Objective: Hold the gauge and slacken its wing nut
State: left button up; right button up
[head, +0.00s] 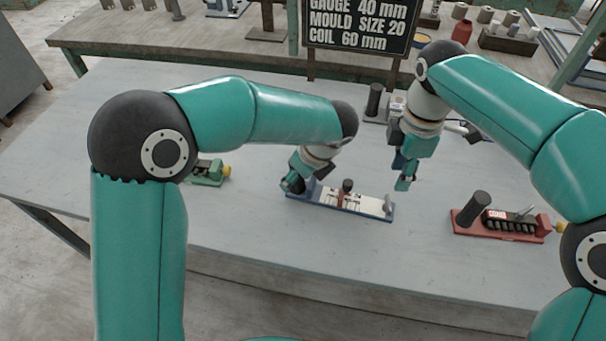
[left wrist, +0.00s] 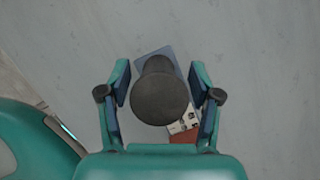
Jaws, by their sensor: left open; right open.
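The gauge (head: 365,207) lies on the grey table: a blue base with a pale scale plate, a red slider and a dark knob (head: 347,185), which may be the wing nut. My left gripper (head: 293,184) is at its left end. In the left wrist view, my left gripper (left wrist: 160,75) is open, its fingers either side of a round black handle (left wrist: 160,98), with gaps visible. The blue base (left wrist: 152,53) and red slider (left wrist: 185,136) show beneath. My right gripper (head: 405,175) is open and empty, above the table behind the gauge's right end.
A red fixture (head: 480,225) with a black post stands to the right. A green fixture (head: 205,180) is partly hidden behind my left arm. Another fixture with a black post (head: 374,102) stands behind. A sign (head: 360,25) stands at the back. The table's front is clear.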

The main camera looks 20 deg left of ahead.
pick_arm(q)
grip_shut()
pick_arm(e)
jog(key=shift+c, duration=0.4)
jog(key=shift+c, duration=0.3)
